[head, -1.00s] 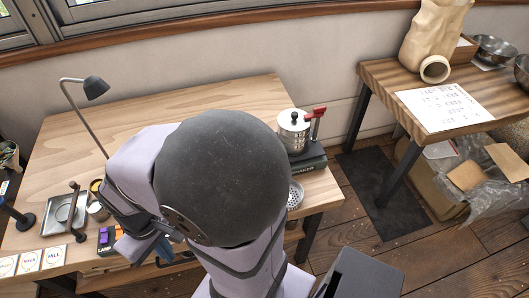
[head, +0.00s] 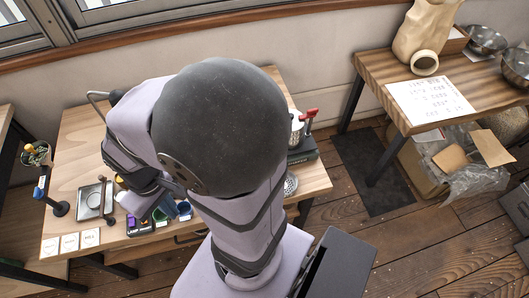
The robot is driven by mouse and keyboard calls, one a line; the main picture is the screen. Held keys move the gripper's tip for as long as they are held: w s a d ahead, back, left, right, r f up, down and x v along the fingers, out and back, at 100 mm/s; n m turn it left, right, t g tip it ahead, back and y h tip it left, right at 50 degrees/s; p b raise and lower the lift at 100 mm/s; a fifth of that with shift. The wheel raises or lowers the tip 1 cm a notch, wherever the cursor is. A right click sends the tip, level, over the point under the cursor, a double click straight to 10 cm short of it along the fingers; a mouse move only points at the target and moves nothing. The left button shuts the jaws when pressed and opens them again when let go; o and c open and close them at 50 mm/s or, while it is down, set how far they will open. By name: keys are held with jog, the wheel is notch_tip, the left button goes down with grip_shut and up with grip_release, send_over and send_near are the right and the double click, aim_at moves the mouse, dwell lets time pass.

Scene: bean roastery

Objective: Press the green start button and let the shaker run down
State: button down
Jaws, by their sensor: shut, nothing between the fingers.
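A silver canister (head: 295,128) stands on a dark lettered base (head: 303,152) at the right of the workbench; this looks like the shaker. A red-handled part (head: 309,115) rises at its right. My arm hides much of the canister and base. I cannot make out a green start button on it. My gripper (head: 140,207) is at the left front of the bench, over or beside a dark box marked LAMP (head: 140,229), far left of the shaker. It looks shut and empty; its fingertips are small and partly hidden.
Blue and green cups (head: 183,211) stand right of my gripper. A metal tray (head: 90,200), a dark stand (head: 59,208) and white label cards (head: 70,243) lie left. A second table (head: 375,75) stands right, with floor between.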

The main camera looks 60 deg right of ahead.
jog(key=s+d+f+m+t+y+b, duration=0.1)
jog(key=s+d+f+m+b, duration=0.45)
jog(key=d+f, duration=0.25)
jog(key=s+d+f+m+y+b, duration=0.1)
jog(key=s+d+f+m+b, duration=0.35)
jog(key=d+f+m, duration=0.35)
jog(key=s+d+f+m+t+y+b, duration=0.1)
jog(key=s+d+f+m+y+b, duration=0.1)
jog(key=s+d+f+m+b, duration=0.5)
jog(key=w+d+r+m+t+h, duration=0.2)
jog(key=w+d, duration=0.4)
jog(key=d, duration=0.3)
jog(key=w+d+r+m+t+h+p, duration=0.1)
jog(key=w+d+r+m+t+h, duration=0.1)
jog(key=w+d+m+t, duration=0.2)
jog(key=w+d+t, duration=0.1)
jog(key=w+d, duration=0.2)
jog(key=d, duration=0.2)
jog(key=shift+r+m, duration=0.3)
jog(key=shift+m, duration=0.05)
jog(key=shift+f, duration=0.15)
jog(key=shift+f+b, duration=3.45)
jog(key=shift+f, duration=0.85)
jog(key=shift+f, duration=0.1)
